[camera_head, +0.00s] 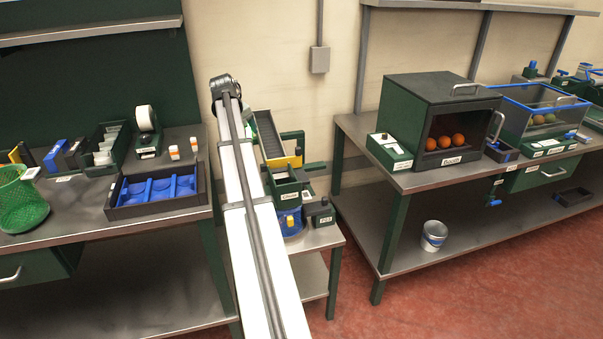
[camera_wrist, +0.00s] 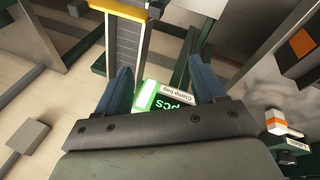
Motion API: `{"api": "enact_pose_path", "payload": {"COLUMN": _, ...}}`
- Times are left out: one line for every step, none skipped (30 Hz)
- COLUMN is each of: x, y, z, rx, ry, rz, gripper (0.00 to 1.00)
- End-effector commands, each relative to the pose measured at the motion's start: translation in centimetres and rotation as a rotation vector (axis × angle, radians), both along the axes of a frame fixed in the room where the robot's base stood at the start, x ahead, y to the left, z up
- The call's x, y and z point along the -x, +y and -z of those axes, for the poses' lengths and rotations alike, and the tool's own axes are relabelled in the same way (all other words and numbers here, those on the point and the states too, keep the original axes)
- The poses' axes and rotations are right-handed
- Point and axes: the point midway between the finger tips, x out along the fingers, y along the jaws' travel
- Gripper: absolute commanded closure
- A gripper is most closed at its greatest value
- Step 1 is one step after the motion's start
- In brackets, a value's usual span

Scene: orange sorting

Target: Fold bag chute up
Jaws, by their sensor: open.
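The bagging station stands on a small steel table in the middle of the head view. Its grey ribbed chute (camera_head: 268,136) slopes down to a yellow bar (camera_head: 285,162), above a green labelled box (camera_head: 288,196). In the wrist view the chute (camera_wrist: 126,48) and yellow bar (camera_wrist: 122,10) are at the upper left. My gripper (camera_wrist: 167,78) is open there, its two blue-grey fingers apart with nothing visibly held between them. A green-lit display (camera_wrist: 168,99) and a "Clamp bag" label (camera_wrist: 178,92) show between the fingers. I cannot make out my gripper in the head view.
A blue thing (camera_head: 291,222) and a dark labelled box (camera_head: 322,215) sit low at the station. My white arm runs close along its left. The left bench holds a blue-lined tray (camera_head: 156,207); the right bench holds a dark box (camera_head: 412,105) with oranges.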

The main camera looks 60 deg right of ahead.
Motion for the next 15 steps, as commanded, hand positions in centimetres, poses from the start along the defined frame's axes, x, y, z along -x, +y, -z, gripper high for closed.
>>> {"api": "enact_pose_path", "payload": {"x": 2.3, "y": -1.2, "z": 0.1, "rx": -0.038, "ry": -0.004, "rz": 0.047, "gripper": 0.31}}
{"api": "enact_pose_path", "payload": {"x": 3.4, "y": -1.7, "z": 0.1, "rx": -0.061, "ry": -0.008, "rz": 0.074, "gripper": 0.31}}
{"api": "enact_pose_path", "payload": {"x": 5.0, "y": -2.4, "z": 0.2, "rx": -0.092, "ry": -0.012, "rz": 0.105, "gripper": 0.31}}
{"api": "enact_pose_path", "payload": {"x": 6.2, "y": -2.8, "z": 0.3, "rx": -0.115, "ry": -0.014, "rz": 0.13, "gripper": 0.31}}
{"api": "enact_pose_path", "payload": {"x": 7.3, "y": -3.3, "z": 0.3, "rx": -0.139, "ry": -0.02, "rz": 0.154, "gripper": 0.31}}
{"api": "enact_pose_path", "payload": {"x": 8.8, "y": -3.8, "z": 0.3, "rx": -0.168, "ry": -0.024, "rz": 0.186, "gripper": 0.31}}
{"api": "enact_pose_path", "payload": {"x": 9.9, "y": -4.1, "z": 0.3, "rx": -0.192, "ry": -0.026, "rz": 0.208, "gripper": 0.31}}
{"api": "enact_pose_path", "payload": {"x": 11.0, "y": -4.5, "z": 0.3, "rx": -0.212, "ry": -0.03, "rz": 0.229, "gripper": 0.31}}
{"api": "enact_pose_path", "payload": {"x": 12.3, "y": -4.8, "z": 0.3, "rx": -0.24, "ry": -0.036, "rz": 0.256, "gripper": 0.31}}
{"api": "enact_pose_path", "payload": {"x": 13.3, "y": -5.1, "z": 0.3, "rx": -0.258, "ry": -0.039, "rz": 0.275, "gripper": 0.31}}
{"api": "enact_pose_path", "payload": {"x": 14.1, "y": -5.3, "z": 0.3, "rx": -0.277, "ry": -0.042, "rz": 0.292, "gripper": 0.31}}
{"api": "enact_pose_path", "payload": {"x": 15.2, "y": -5.5, "z": 0.2, "rx": -0.298, "ry": -0.046, "rz": 0.313, "gripper": 0.31}}
{"api": "enact_pose_path", "payload": {"x": 15.9, "y": -5.7, "z": 0.2, "rx": -0.314, "ry": -0.049, "rz": 0.325, "gripper": 0.31}}
{"api": "enact_pose_path", "payload": {"x": 16.5, "y": -5.8, "z": 0.2, "rx": -0.326, "ry": -0.052, "rz": 0.338, "gripper": 0.31}}
{"api": "enact_pose_path", "payload": {"x": 17.3, "y": -5.9, "z": 0.2, "rx": -0.341, "ry": -0.054, "rz": 0.353, "gripper": 0.31}}
